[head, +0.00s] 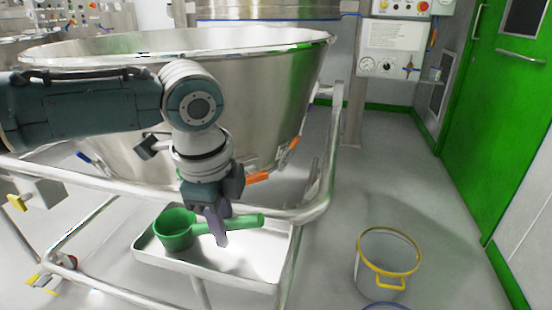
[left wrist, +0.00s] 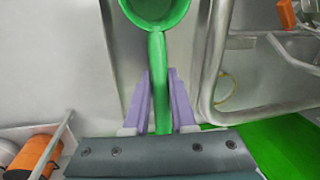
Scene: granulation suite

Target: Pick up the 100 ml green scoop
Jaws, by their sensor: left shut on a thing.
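The green scoop (head: 175,230) is in the head view over a shallow white tray (head: 208,271), its cup to the left and its handle pointing right. My left gripper (head: 220,236) reaches down from above and is shut on the scoop's handle. In the left wrist view the handle of the scoop (left wrist: 157,62) runs between the two purple fingers of my left gripper (left wrist: 160,95), with the cup at the top edge. I cannot tell whether the scoop touches the tray. My right gripper is not in view.
A large steel bowl (head: 270,95) on a tubular frame (head: 318,210) stands close behind and beside my left arm. A clear bucket with a yellow rim (head: 388,262) stands on the floor at right. The grey floor between the frame and the green door (head: 505,110) is mostly free.

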